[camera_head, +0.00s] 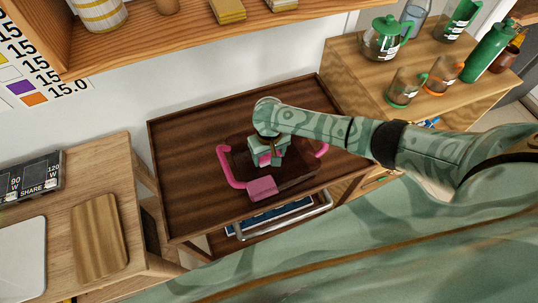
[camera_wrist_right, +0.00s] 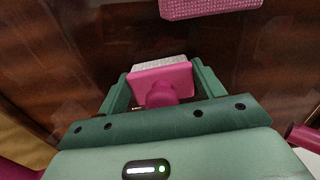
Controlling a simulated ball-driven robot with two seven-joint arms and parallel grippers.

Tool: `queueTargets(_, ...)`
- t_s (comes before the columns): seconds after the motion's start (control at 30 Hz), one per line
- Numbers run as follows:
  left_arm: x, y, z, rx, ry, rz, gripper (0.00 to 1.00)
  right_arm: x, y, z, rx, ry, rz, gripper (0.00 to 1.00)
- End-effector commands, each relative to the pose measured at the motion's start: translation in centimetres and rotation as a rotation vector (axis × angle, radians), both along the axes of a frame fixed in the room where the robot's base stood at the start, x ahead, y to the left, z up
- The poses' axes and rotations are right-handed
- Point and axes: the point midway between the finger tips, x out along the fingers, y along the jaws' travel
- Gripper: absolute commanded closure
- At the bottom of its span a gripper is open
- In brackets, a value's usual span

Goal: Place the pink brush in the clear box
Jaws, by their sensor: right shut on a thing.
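The pink brush (camera_wrist_right: 163,78) with pale bristles sits between the fingers of my right gripper (camera_wrist_right: 162,92) in the wrist view. In the head view the right gripper (camera_head: 267,155) is shut on it, with a bit of the pink brush (camera_head: 265,159) showing between the fingers. The clear box (camera_head: 229,173), see-through with pink handles at its left and right, is on the dark table. The gripper and brush are over or within the box's outline; I cannot tell how high. My left gripper is not in view.
The dark table (camera_head: 185,135) is bare around the box. A wooden cabinet (camera_head: 340,60) with cups and a teapot (camera_head: 385,38) stands right. A shelf hangs above.

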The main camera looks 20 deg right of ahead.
Motion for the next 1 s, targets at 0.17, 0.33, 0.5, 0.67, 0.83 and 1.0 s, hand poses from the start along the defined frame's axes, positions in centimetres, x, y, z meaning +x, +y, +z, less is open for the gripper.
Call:
queueTargets(0.17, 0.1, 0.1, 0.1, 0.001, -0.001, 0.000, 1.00, 0.0, 0.0, 0.2, 0.000, -0.001, 0.000, 0.51)
queueTargets(0.33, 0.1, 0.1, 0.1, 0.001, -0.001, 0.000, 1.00, 0.0, 0.0, -0.1, 0.000, 0.000, -0.001, 0.11)
queueTargets(0.5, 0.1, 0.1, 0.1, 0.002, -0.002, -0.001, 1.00, 0.0, 0.0, -0.1, 0.000, 0.000, -0.001, 0.11)
queueTargets(0.67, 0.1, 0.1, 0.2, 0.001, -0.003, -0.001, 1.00, 0.0, 0.0, 0.3, 0.000, -0.002, 0.000, 0.11)
queueTargets(0.83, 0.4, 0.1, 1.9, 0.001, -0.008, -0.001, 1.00, 0.1, 0.0, 3.3, 0.002, -0.003, 0.000, 0.11)
queueTargets(1.0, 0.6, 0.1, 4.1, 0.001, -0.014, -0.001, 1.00, 0.1, 0.0, 7.6, 0.001, -0.004, 0.000, 0.11)
